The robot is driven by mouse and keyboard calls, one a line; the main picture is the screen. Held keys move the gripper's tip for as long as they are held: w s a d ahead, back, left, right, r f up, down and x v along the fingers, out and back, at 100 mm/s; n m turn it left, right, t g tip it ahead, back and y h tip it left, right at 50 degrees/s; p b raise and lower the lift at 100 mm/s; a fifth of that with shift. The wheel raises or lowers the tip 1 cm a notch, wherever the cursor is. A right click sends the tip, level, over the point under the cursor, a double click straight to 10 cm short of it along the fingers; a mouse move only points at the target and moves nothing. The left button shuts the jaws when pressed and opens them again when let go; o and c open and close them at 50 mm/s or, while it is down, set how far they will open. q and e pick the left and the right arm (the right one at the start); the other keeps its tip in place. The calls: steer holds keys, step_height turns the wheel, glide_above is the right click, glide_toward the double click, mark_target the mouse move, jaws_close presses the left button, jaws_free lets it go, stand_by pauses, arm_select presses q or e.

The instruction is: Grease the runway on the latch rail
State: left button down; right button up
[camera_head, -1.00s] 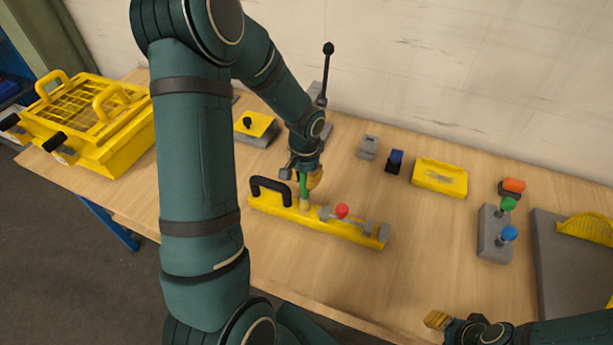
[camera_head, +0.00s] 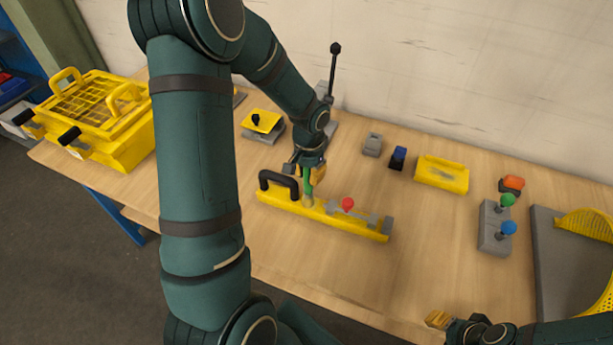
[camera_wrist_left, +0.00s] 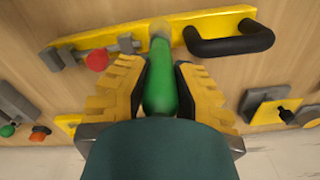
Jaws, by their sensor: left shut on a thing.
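The latch rail (camera_head: 335,222) is a long yellow bar on the wooden table, with a black handle (camera_head: 279,183) at its left end, a red knob (camera_head: 348,203) and grey metal parts toward its right end. My left gripper (camera_head: 312,175) is shut on the green handle of a brush (camera_head: 309,188), above the rail. The left wrist view shows the green brush handle (camera_wrist_left: 160,88) between yellow fingers (camera_wrist_left: 160,95), its pale tip at the rail's (camera_wrist_left: 190,25) surface beside the black handle. Contact is hard to confirm. My right gripper (camera_head: 438,319) is at the table's front edge; its finger gap is unclear.
A yellow basket-topped box (camera_head: 95,120) stands at the left. Behind the rail are a yellow-topped block (camera_head: 262,122), small grey and blue blocks (camera_head: 397,158) and a yellow tray (camera_head: 441,174). A grey block with green and blue knobs (camera_head: 494,228) stands right. The table in front of the rail is clear.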

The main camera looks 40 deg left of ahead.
arm_select(q)
steer(key=shift+w+r+p, duration=0.25)
steer(key=shift+r+p, duration=0.25)
steer(key=shift+r, duration=0.4)
steer(key=shift+s+r+p, duration=0.15)
steer(key=shift+r+p, duration=1)
steer(key=shift+r, duration=0.55)
steer(key=shift+f, duration=0.1)
